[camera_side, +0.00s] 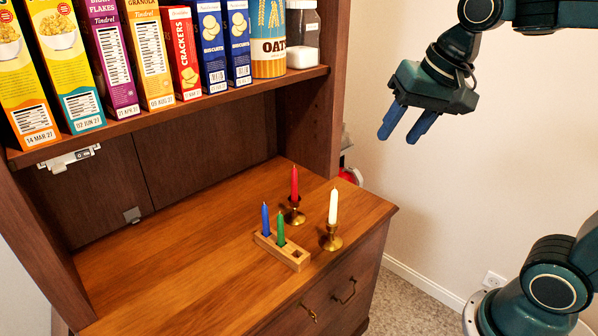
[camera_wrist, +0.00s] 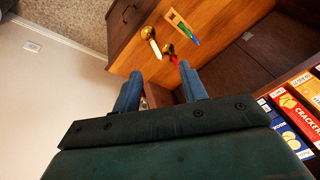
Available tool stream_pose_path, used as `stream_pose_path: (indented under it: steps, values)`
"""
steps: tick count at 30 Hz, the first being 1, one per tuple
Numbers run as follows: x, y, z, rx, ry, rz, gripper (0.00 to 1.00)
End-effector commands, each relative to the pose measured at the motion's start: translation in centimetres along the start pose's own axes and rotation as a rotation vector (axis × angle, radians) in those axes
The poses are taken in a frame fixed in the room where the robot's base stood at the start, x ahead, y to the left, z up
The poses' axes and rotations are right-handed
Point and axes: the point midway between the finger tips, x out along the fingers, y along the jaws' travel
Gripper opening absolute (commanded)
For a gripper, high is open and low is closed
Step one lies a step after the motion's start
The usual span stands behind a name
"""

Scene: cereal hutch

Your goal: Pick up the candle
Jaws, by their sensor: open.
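Several candles stand on the hutch's wooden counter (camera_side: 190,275). A white candle (camera_side: 333,206) stands upright in a brass holder (camera_side: 331,238) near the right front edge. The wrist view also shows the white candle (camera_wrist: 155,48) and red candle (camera_wrist: 173,60). My gripper (camera_side: 400,130) is open and empty, high to the right of the counter, apart from all candles.
A shelf (camera_side: 200,110) above the counter holds cereal boxes, a crackers box (camera_side: 181,52), biscuit boxes, an oats canister (camera_side: 269,40) and a glass jar (camera_side: 302,35). The hutch's right side panel (camera_side: 320,120) rises behind the candles. The counter's left part is clear.

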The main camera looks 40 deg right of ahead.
Motion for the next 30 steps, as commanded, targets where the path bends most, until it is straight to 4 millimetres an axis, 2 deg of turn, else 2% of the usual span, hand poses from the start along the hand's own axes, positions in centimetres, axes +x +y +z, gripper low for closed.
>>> stream_pose_path:
  steps: [1, 8, 14, 23, 30]
  values:
    - [0.3, -0.6, -1.1, 0.058, -0.011, 0.006, 0.43]
    - [2.1, -2.9, -5.8, 0.347, -0.052, 0.03, 0.43]
    - [4.5, -4.5, -9.7, 0.599, -0.082, 0.062, 0.43]
    - [9.4, -6.2, -15.2, 0.974, -0.113, 0.123, 0.43]
    - [14.4, -6.6, -19.0, 1.273, -0.126, 0.185, 0.43]
